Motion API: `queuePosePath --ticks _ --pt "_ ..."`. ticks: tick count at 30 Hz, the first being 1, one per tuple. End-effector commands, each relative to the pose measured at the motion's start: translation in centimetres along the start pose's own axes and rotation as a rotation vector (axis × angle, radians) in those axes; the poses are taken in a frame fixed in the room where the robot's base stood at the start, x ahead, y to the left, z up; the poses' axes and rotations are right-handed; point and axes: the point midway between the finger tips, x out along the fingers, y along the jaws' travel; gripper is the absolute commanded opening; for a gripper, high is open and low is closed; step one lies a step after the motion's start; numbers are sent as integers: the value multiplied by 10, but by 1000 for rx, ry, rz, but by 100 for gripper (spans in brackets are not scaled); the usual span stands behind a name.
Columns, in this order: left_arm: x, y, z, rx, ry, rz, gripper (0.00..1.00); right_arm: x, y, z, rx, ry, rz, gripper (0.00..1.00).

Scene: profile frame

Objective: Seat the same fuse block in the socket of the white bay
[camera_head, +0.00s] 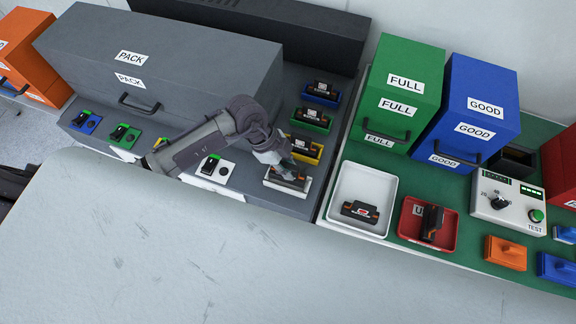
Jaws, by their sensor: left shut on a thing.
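My left gripper (289,168) reaches down over the white bay (270,184) at the front right of the grey bench. It is shut on a dark fuse block (297,182) with orange marks. The block is at the white bay's socket, low against it; the fingers hide part of both, and I cannot tell whether it sits fully in. A white switch plate (222,171) with a green-lit black switch lies to the left of the bay. My right gripper is not in view.
Yellow (318,153), green (325,126) and blue (333,99) bays holding blocks stand behind the white bay. A white tray (340,183) and a red tray (409,215), each with a block, are to the right. The grey PACK drawer unit (215,70) stands behind my arm.

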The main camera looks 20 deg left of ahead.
Motion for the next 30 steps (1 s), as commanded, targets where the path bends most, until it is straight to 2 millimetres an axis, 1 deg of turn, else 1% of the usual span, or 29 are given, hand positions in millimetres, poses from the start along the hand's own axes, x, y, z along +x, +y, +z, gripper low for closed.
queuePosePath --ticks 30 --pt "19 0 9 0 0 0 0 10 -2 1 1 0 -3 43"
